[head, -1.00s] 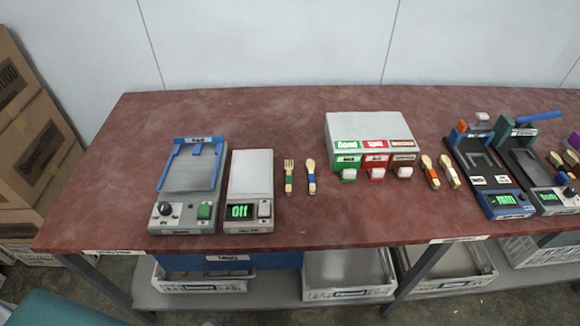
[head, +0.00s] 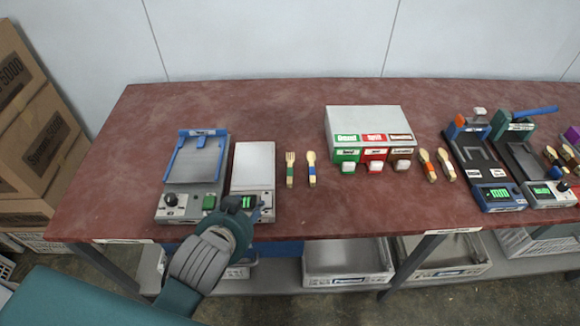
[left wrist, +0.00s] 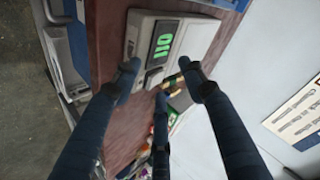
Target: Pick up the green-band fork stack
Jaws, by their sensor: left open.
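The green-band fork stack (head: 290,170) lies on the red-brown table, fork tines toward the back, just right of the scale (head: 252,163). The blue-band stack (head: 311,169) lies beside it on the right. My left gripper (head: 250,205) is over the front of the scale, left of and nearer than the fork stack, not touching it. In the left wrist view my gripper's fingers (left wrist: 160,76) are spread and empty, with the scale's lit display (left wrist: 162,44) beyond them. Small wooden pieces show partly behind the fingers there; I cannot tell which stack they are. My right gripper is out of view.
A blue-framed device (head: 193,170) stands left of the scale. A grey box with green, red and brown fronts (head: 370,125) stands right of the stacks. More stacks (head: 428,165) and presses (head: 485,165) stand farther right.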

